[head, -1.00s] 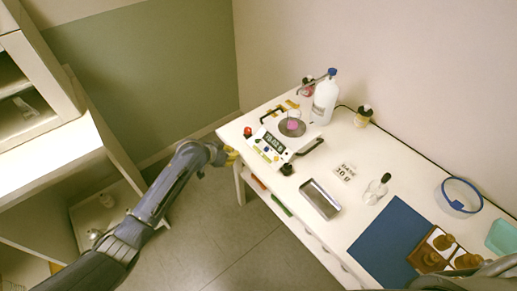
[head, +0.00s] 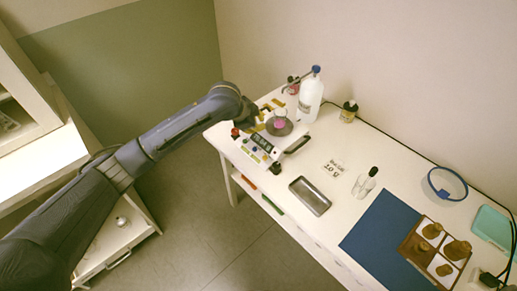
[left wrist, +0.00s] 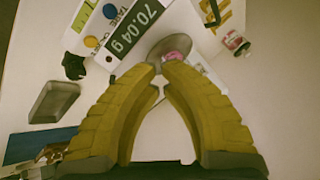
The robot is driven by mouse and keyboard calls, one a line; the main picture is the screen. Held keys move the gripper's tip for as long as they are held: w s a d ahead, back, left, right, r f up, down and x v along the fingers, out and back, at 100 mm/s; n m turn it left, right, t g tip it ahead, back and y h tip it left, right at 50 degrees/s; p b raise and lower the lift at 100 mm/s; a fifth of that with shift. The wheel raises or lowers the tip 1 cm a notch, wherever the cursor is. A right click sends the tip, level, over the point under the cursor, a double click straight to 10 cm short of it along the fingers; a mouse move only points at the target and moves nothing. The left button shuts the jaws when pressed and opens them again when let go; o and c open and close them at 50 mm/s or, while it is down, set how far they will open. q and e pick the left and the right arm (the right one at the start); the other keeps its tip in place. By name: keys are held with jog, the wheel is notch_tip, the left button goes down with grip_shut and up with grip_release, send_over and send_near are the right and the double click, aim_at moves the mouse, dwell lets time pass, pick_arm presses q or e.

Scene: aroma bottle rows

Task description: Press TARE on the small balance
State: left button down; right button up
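The small balance (head: 258,148) is a white box with a dark display, at the left end of the white table. In the left wrist view the display (left wrist: 138,30) reads 70.04 g. A blue button (left wrist: 110,11) sits beside the TARE label, with a yellow button (left wrist: 90,42) near it. A pink item in a clear vessel (head: 280,121) stands on the round pan (left wrist: 171,46). My left gripper (head: 260,124) is above the balance's back left part, near the pan. In the left wrist view its yellow fingertips (left wrist: 160,66) are together with nothing between them. My right gripper does not show.
A white wash bottle (head: 311,98) stands behind the pan. A black handle (head: 297,144) is at the balance's right side.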

aim_at(261, 143)
pick_arm(q)
jog(key=shift+f, duration=0.1)
jog(key=shift+f, duration=4.35)
jog(key=shift+f, duration=0.8)
jog(key=shift+r, duration=0.8)
jog(key=shift+r, duration=2.55)
jog(key=shift+s+f, duration=0.1)
